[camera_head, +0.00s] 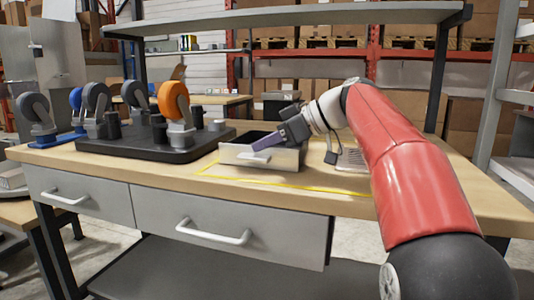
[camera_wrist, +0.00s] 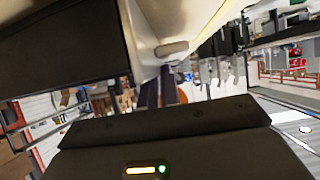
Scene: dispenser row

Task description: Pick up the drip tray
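No item is plainly recognisable as the drip tray. A low, pale grey open box with a dark inside (camera_head: 288,159) stands on the workbench and may be it. My gripper (camera_head: 264,142) is at this box, tilted down to the left, with a purplish finger in front of its near wall. I cannot tell whether it touches. In the wrist view a pale wall with a rounded handle-like part (camera_wrist: 172,47) is close by, beside a large dark surface (camera_wrist: 62,52). The finger gap is not clear in either view. A ribbed flat grey item (camera_head: 352,160) lies right of the box, partly behind my arm.
A black tray (camera_head: 150,150) with several caster wheels, one orange (camera_head: 174,100), stands to the left. Yellow tape (camera_head: 275,184) marks the wooden bench top (camera_head: 130,165). A grey shelf (camera_head: 290,16) runs above. Bare bench lies in front of the box.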

